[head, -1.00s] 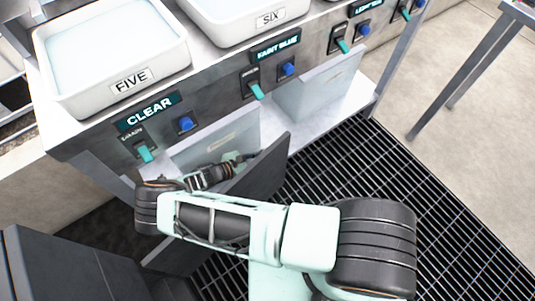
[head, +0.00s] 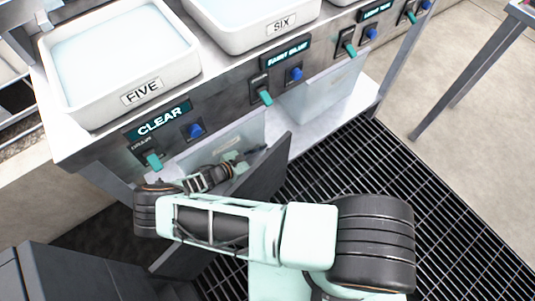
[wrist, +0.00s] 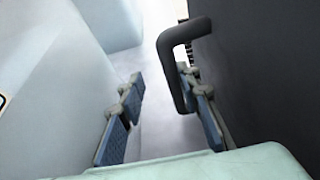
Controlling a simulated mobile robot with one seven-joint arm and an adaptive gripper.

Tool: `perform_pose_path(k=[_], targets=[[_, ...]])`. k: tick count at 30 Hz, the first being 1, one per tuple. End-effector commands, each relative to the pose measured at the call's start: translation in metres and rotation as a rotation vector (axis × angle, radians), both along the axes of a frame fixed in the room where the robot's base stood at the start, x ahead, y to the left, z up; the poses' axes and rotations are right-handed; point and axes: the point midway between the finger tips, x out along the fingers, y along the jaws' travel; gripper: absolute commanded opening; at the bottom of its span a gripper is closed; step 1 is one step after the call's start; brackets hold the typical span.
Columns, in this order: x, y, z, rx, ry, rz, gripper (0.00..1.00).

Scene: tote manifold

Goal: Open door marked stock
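A dark grey door panel (head: 262,180) stands swung out below the bench in the head view, partly behind my arm. No "stock" marking is readable on it. In the wrist view the dark door (wrist: 265,70) fills the right side, with a dark bar handle (wrist: 168,70) on its face. My gripper (wrist: 160,95) is open. Its right finger is at the handle, seemingly between the bar and the door; contact cannot be told. Its left finger is apart from the handle, beside a pale panel. In the head view my gripper (head: 240,159) is small and partly hidden.
The bench holds white trays FIVE (head: 140,95) and SIX (head: 275,35). Its front has teal levers (head: 153,161) and blue knobs (head: 195,131) above pale bins (head: 325,92). A dark cabinet (head: 70,275) is at lower left. Black floor grating (head: 400,170) is open at right.

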Motion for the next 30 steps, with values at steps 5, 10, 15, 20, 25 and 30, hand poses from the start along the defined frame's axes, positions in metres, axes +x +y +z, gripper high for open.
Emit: perform_pose_path(k=[5,10,15,20,25,30], targets=[[0.000,0.003,-0.001,0.004,0.001,0.002,0.27],[-0.001,0.001,-0.001,0.002,0.002,0.000,0.27],[-0.002,-0.001,-0.001,0.000,0.003,-0.002,0.27],[-0.002,-0.002,-0.001,-0.002,0.002,-0.004,0.27],[-0.003,-0.002,-0.001,-0.003,0.002,-0.006,0.27],[-0.011,0.010,0.004,0.000,0.003,-0.004,0.27]])
